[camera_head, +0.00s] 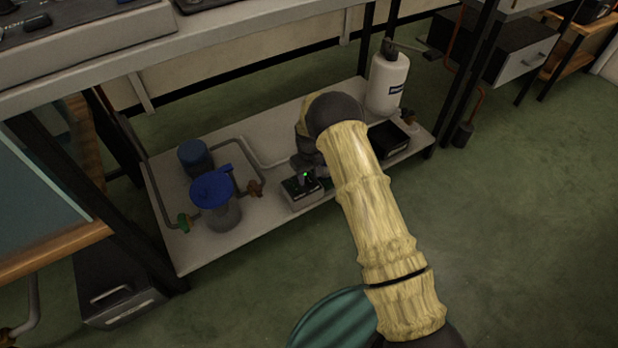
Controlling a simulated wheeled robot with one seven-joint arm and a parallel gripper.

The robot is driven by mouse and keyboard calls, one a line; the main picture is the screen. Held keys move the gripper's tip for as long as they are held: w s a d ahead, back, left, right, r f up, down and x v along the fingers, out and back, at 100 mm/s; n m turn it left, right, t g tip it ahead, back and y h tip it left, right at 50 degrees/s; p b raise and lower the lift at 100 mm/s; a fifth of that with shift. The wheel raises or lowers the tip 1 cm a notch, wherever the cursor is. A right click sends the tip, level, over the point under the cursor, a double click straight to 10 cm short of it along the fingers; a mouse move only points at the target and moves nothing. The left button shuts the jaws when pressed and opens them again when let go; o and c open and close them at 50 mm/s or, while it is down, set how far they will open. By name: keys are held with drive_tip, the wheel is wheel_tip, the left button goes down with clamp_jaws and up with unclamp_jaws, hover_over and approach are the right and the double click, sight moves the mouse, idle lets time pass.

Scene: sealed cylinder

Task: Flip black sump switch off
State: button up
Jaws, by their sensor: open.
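A small control box (302,193) with a dark top stands at the front edge of the low shelf (262,216). A small green light (306,174) glows at the back of its top. A dark switch lever cannot be told apart clearly from the box top. My arm reaches down from the lower right to the shelf. My gripper (311,168) is small and dark, just behind and above the box, and partly hidden by my wrist. It is open, with nothing seen between its fingers. Whether it touches the switch cannot be told.
A blue-lidded vessel (212,189), a blue cylinder (195,157) and pipes with valves stand left on the shelf. A white bottle (387,85) and a black box (389,138) are right. Green floor is free in front.

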drive_tip(key=shift+c, duration=0.4)
clamp_jaws()
drive_tip(key=shift+r+p, duration=0.1)
drive_tip(key=shift+p, duration=0.35)
drive_tip(key=shift+s+d+t+y+p, duration=0.2)
drive_tip(key=shift+t+y+p, duration=0.15)
drive_tip(key=shift+p, duration=0.3)
drive_tip(key=shift+s+d+t+y+p, duration=0.1)
drive_tip(key=shift+s+t+y+p, duration=0.15)
drive_tip(key=shift+t+y+p, duration=0.7)
drive_tip(key=shift+t+p, duration=0.3)
drive_tip(key=shift+p, duration=0.1)
